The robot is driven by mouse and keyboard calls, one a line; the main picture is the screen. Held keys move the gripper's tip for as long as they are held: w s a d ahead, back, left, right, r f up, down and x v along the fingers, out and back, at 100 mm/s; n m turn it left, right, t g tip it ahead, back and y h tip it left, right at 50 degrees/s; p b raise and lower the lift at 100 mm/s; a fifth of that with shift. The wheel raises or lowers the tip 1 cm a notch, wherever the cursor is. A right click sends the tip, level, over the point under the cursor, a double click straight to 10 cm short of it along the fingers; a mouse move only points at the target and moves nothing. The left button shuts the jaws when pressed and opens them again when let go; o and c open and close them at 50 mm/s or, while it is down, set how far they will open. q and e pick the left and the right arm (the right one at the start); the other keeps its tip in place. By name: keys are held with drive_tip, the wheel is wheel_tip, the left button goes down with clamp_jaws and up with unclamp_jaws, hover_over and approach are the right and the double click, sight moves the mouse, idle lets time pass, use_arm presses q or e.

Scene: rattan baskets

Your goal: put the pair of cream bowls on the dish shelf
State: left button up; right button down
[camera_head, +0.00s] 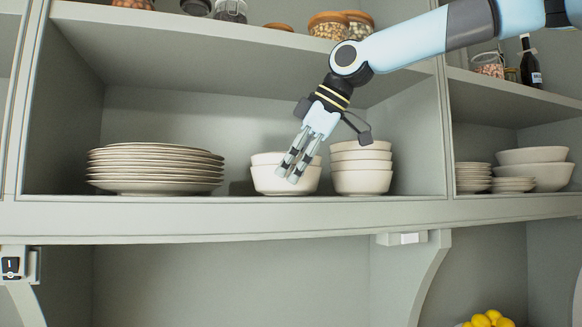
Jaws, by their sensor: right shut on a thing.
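A pair of cream bowls (271,182), one stacked in the other, is on the dish shelf (240,217), between a pile of plates and another bowl stack. My right gripper (291,172) reaches down from the upper right and is shut on the pair of cream bowls. Its fingers cover part of the bowls' front and right side. Whether the lower bowl rests fully on the shelf board is hard to tell. My left gripper is not in view.
A pile of plates (155,170) stands at the left, and a taller cream bowl stack (362,169) stands close at the right. The upper shelf (240,40) holds jars. An upright divider (424,130) separates another compartment with bowls (533,170). Lemons (488,319) show below.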

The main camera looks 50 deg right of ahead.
drive_tip(key=shift+w+d, duration=0.15)
drive_tip(key=shift+d, duration=0.05)
drive_tip(key=shift+a, duration=0.1)
drive_tip(key=c, duration=1.8)
unclamp_jaws()
drive_tip(key=shift+a+f, duration=0.1)
drive_tip(key=shift+f, duration=0.05)
drive_tip(key=o, duration=0.5)
drive_tip(key=shift+c, duration=0.2)
drive_tip(key=shift+r, duration=0.2)
drive_tip(key=v, duration=1.2)
drive_tip(key=shift+s+b, duration=0.2)
drive_tip(key=shift+b, duration=0.1)
